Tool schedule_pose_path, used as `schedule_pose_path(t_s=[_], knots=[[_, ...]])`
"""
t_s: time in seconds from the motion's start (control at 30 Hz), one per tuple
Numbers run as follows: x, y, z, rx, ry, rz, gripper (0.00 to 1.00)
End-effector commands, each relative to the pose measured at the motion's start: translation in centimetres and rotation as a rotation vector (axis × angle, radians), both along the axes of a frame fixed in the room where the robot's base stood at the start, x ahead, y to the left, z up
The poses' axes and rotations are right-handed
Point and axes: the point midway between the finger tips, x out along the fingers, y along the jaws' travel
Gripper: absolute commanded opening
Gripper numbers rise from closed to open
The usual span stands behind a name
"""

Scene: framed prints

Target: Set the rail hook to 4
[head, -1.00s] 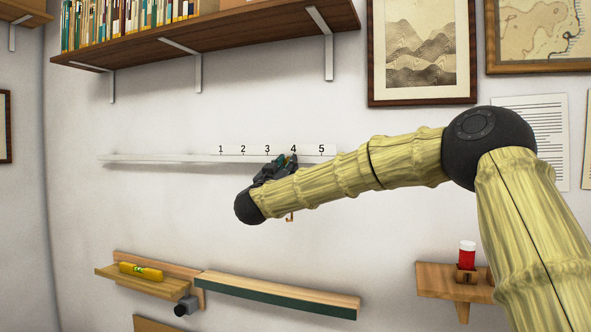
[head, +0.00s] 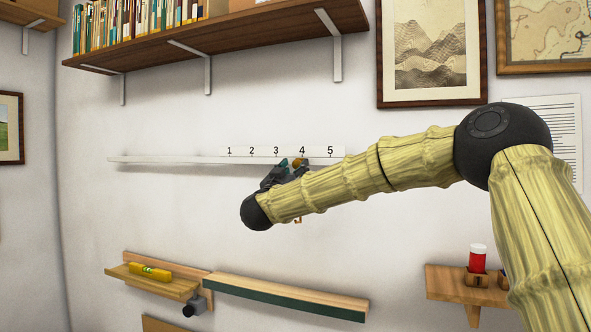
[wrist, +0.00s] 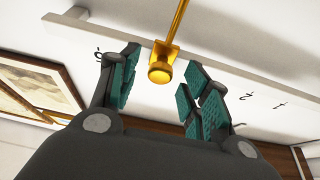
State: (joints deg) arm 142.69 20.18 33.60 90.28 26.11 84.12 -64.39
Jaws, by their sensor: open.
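The white rail (head: 170,160) runs along the wall with a strip of numbers 1 to 5 (head: 265,151) above its right part. The brass rail hook (head: 298,162) sits on the rail just under the 4, perhaps slightly left of it. Its lower tip shows below my arm; the arm hides its middle. In the wrist view the hook's round knob (wrist: 159,72) and stem are plain to see. My gripper (head: 289,165) is at the hook. In the wrist view my gripper (wrist: 158,88) is open, its teal pads on either side of the knob with gaps, seemingly not touching it.
A book shelf (head: 215,35) with metal brackets hangs above the rail. Below are a ledge with a yellow level (head: 150,271), a long green-fronted ledge (head: 285,297), and a small shelf with a red bottle (head: 477,261). Framed prints (head: 432,50) hang upper right. The wall around the rail is clear.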

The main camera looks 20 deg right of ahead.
Motion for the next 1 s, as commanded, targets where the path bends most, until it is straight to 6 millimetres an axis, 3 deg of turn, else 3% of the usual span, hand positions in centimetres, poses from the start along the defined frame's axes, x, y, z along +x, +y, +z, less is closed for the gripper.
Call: schedule_pose_path(t_s=[0.5, 1.0], knots=[[-6.2, 5.2, -3.4, -0.004, 0.002, 0.002, 0.47], [-7.3, 6.1, -4.1, -0.001, 0.001, -0.001, 0.47]])
